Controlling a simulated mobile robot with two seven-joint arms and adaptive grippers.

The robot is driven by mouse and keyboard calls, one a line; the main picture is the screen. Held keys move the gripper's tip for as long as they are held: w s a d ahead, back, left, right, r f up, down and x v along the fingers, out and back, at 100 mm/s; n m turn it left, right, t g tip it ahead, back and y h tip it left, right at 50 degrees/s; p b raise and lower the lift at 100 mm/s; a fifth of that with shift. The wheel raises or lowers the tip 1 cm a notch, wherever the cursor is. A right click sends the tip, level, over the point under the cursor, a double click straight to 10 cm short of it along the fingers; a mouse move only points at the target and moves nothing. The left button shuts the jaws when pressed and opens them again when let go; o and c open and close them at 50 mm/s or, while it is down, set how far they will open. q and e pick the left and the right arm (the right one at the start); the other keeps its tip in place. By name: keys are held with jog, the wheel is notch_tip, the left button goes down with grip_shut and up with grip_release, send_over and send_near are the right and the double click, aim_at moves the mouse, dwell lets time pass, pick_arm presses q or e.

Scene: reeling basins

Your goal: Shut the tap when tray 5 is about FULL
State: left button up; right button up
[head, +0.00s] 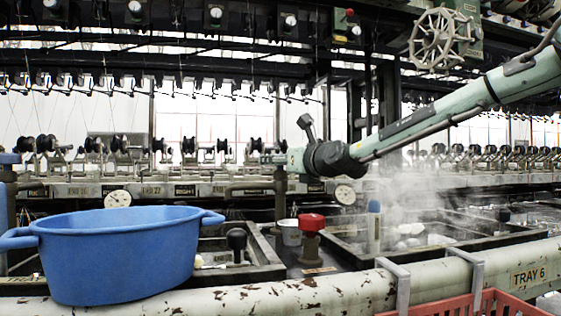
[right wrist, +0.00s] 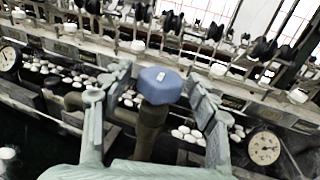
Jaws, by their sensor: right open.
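My right gripper (head: 272,158) reaches in from the right in the head view, at the top of a dark upright tap pipe (head: 280,192). In the right wrist view my open right gripper (right wrist: 160,95) has one finger on each side of a blue tap knob (right wrist: 161,84), with gaps visible. The gripper hides this knob in the head view. A basin (head: 272,250) with a few white pieces lies behind the blue tub; no tray 5 label is readable and its water level is unclear. My left gripper is not in view.
A blue tub (head: 120,250) stands at the front left. A red-capped post (head: 312,224) and a small metal cup (head: 289,232) stand near the middle. A steaming basin (head: 455,228) lies right, behind the rail marked TRAY 6 (head: 529,277). A red crate (head: 480,305) is at the front.

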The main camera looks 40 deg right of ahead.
jog(key=v, duration=1.2)
dwell(0.9)
